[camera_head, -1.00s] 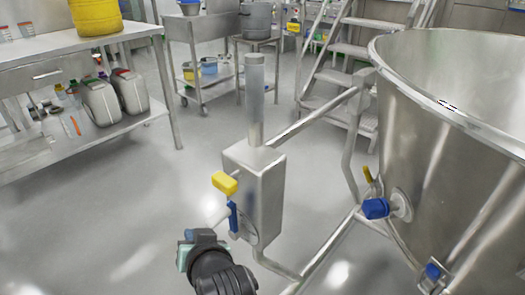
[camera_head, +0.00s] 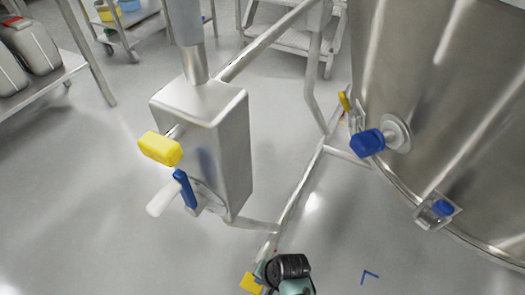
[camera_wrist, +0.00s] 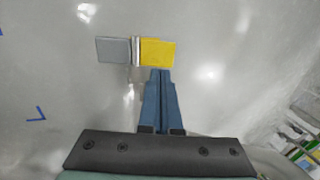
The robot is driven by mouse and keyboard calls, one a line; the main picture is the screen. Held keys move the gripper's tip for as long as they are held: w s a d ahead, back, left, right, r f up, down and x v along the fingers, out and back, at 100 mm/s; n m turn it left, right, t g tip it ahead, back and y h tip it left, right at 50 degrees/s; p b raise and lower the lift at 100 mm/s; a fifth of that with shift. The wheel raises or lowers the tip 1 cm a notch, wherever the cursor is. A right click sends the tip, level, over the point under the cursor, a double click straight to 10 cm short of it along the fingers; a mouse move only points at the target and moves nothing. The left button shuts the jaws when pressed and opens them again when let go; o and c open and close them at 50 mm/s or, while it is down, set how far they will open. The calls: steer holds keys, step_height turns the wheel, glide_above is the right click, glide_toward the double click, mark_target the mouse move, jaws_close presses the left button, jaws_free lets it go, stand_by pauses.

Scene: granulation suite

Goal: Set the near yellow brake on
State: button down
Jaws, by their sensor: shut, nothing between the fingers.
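The near yellow brake pedal (camera_head: 250,284) shows at the bottom of the head view, low by the frame's leg and partly hidden by my wrist. In the wrist view its yellow pad (camera_wrist: 159,53) lies beside a grey pad (camera_wrist: 113,49), with a metal piece between them. My gripper (camera_wrist: 160,74) is shut and empty, its blue fingertips at the lower edge of the yellow pad. I cannot tell whether they touch it. In the head view my fingers are mostly hidden behind my wrist.
A steel column box (camera_head: 222,140) carries a yellow knob (camera_head: 160,148) and a blue-hubbed lever (camera_head: 184,188). The steel bowl (camera_head: 430,110) with blue knobs stands at right. A frame tube (camera_head: 300,190) runs low between them.

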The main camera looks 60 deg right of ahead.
mark_target(246, 280)
steer(key=b+x, duration=0.5)
steer(key=x, duration=0.3)
steer(key=shift+w+f, duration=0.15)
steer(key=shift+w, duration=0.15)
steer(key=shift+w+f+g, duration=0.1)
steer(key=shift+g, duration=0.4)
steer(key=shift+w+f+g, duration=0.25)
steer(key=shift+w+g, duration=0.1)
steer(key=shift+g, duration=0.25)
steer(key=shift+w+a+f+g, duration=0.1)
steer(key=shift+w+f+g, duration=0.3)
steer(key=shift+g, duration=0.3)
steer(key=shift+f+g+b, duration=0.6)
steer(key=shift+g+b, duration=0.5)
steer(key=shift+b, duration=0.05)
steer(key=shift+w+f, duration=0.1)
steer(key=shift+f, duration=0.1)
